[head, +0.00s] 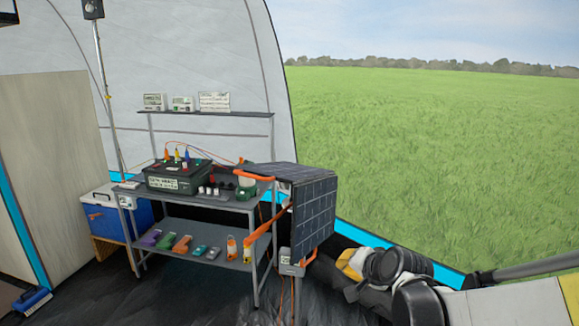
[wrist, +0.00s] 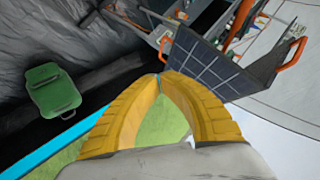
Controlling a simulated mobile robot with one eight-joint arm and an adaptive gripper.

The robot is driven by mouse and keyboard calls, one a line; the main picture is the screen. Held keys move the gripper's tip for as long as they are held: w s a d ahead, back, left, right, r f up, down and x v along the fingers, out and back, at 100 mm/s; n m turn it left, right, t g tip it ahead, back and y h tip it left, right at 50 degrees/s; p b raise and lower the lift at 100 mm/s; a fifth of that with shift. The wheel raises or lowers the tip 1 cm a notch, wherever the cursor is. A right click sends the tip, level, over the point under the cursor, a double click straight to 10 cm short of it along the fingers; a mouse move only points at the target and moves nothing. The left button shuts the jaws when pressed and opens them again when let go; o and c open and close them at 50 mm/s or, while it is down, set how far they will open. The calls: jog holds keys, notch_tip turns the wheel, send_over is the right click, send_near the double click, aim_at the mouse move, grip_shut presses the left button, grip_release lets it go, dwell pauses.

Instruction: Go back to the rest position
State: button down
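My gripper (wrist: 160,77) shows in the wrist view with two curved yellow fingers. Their tips meet, and nothing is held between them; green grass shows through the gap behind the tips. In the head view my gripper (head: 347,264) is at the lower right, beside the solar panel's lower right side, partly hidden by my own dark wrist and arm. The dark solar panel (head: 312,215) stands at the right end of the workbench (head: 205,260). It also shows just beyond my fingertips in the wrist view (wrist: 215,68); I cannot tell the exact distance.
The workbench holds a dark green power box (head: 178,178) and several coloured items on its lower shelf. A blue cooler (head: 105,220) stands at the left. A green bag (wrist: 54,90) lies on the dark floor in the wrist view. Open grass (head: 430,150) is at the right.

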jog(key=s+d+r+n+g+h, duration=0.1)
jog(key=s+d+n, duration=0.1)
jog(key=s, duration=1.1)
jog(key=s+d+r+n+g+h, duration=0.2)
jog(key=s+n, duration=0.3)
jog(key=s, duration=0.9)
jog(key=shift+s+d+r, duration=0.15)
jog(key=shift+s, duration=0.15)
